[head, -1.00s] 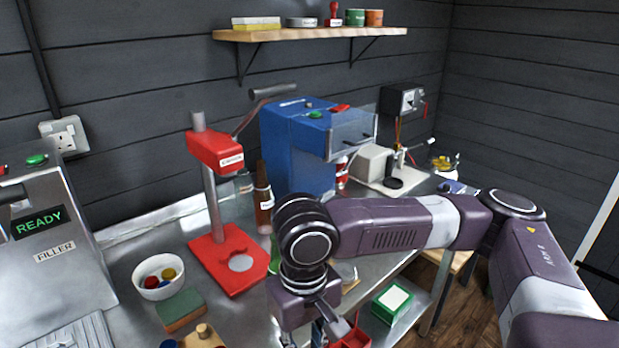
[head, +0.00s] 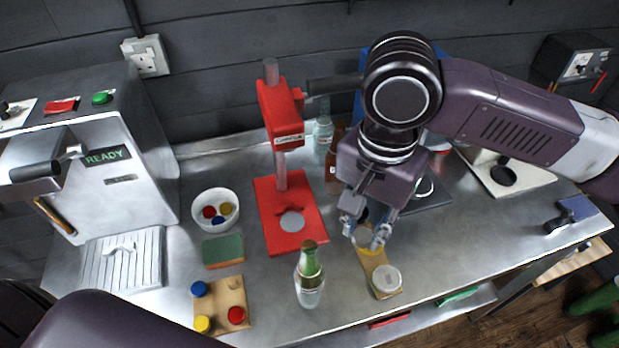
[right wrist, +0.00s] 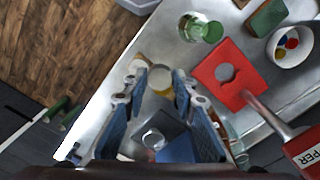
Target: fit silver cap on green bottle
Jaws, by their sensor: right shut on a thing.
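A silver-grey round lid-like thing (head: 386,279) sits on the board's near end. My left gripper is out of view.
A red press (head: 278,215) stands behind the bottle. A white bowl (head: 198,217) holds coloured caps; a wooden block (head: 220,300) with more caps lies left of the bottle. A green sponge-like block (head: 223,251) is near the bowl. The filler machine (head: 120,160) stands at left.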

